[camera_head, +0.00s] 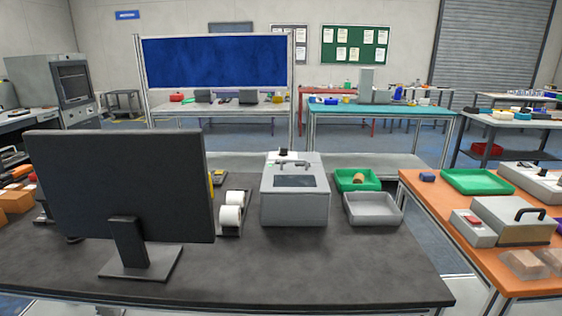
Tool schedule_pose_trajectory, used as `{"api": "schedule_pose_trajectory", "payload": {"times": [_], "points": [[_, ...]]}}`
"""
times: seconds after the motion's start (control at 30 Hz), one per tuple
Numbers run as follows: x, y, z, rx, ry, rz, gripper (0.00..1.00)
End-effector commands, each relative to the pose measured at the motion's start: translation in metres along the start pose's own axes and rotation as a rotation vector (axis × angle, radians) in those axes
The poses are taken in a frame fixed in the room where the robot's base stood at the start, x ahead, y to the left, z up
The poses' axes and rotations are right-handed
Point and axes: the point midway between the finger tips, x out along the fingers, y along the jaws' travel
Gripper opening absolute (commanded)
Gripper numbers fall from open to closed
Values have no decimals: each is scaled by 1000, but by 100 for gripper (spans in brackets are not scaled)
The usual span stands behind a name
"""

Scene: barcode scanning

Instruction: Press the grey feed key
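A light grey box-shaped machine (295,205), which looks like a label printer, stands on the dark table right of the monitor. A dark panel shows on its upper sloped face, with a small green spot at its upper left. A small white and black part sits at its top back edge. I cannot make out a grey feed key at this size. My gripper is not in view, so its place and state do not show.
A black monitor (118,185) stands at the front left. White rolls (231,215) on a holder lie left of the machine. A green tray (345,186) and a grey tray (373,220) are on its right. The dark tabletop (310,268) in front is clear. An orange table (430,205) stands right.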

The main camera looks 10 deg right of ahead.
Motion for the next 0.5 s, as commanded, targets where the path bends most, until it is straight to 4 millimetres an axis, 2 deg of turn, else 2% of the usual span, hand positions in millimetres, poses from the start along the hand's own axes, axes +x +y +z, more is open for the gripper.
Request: {"api": "schedule_pose_trajectory", "payload": {"times": [0.03,0.33,0.5], "points": [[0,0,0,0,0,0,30],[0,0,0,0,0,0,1],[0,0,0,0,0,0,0]]}}
